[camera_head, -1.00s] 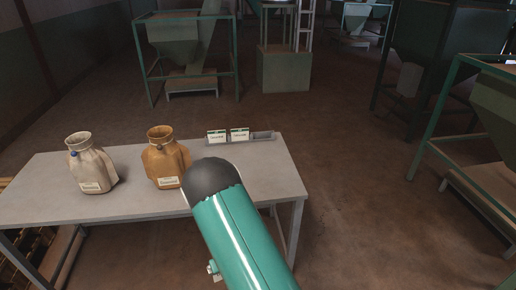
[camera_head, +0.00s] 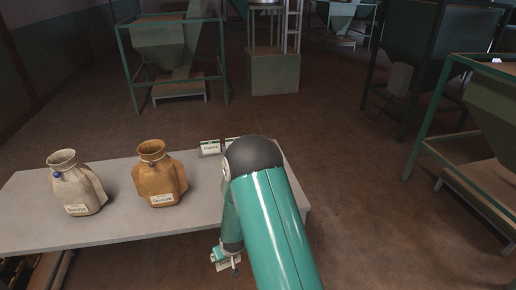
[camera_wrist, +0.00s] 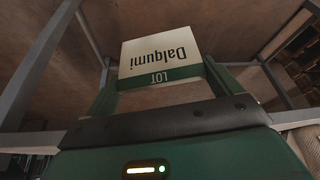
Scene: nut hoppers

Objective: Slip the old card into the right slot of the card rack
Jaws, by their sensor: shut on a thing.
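A white card with a green band reading "LOT" and the name "Dalqumi", upside down in the wrist view (camera_wrist: 160,48), is held between the two fingers of my gripper (camera_wrist: 162,80). In the head view my gripper (camera_head: 226,260) with the card (camera_head: 229,264) hangs just in front of the table's front edge, apart from the rack. The card rack stands at the table's back right. A card (camera_head: 210,148) with a green band stands at its left, and part of another card (camera_head: 231,141) shows beside it. My arm hides the rack's right part.
A grey table (camera_head: 125,231) carries a cream sack (camera_head: 78,185) and an orange-brown sack (camera_head: 158,178), both labelled, left of the rack. Green-framed hoppers (camera_head: 170,45) stand behind and at right (camera_head: 490,105). The floor right of the table is clear.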

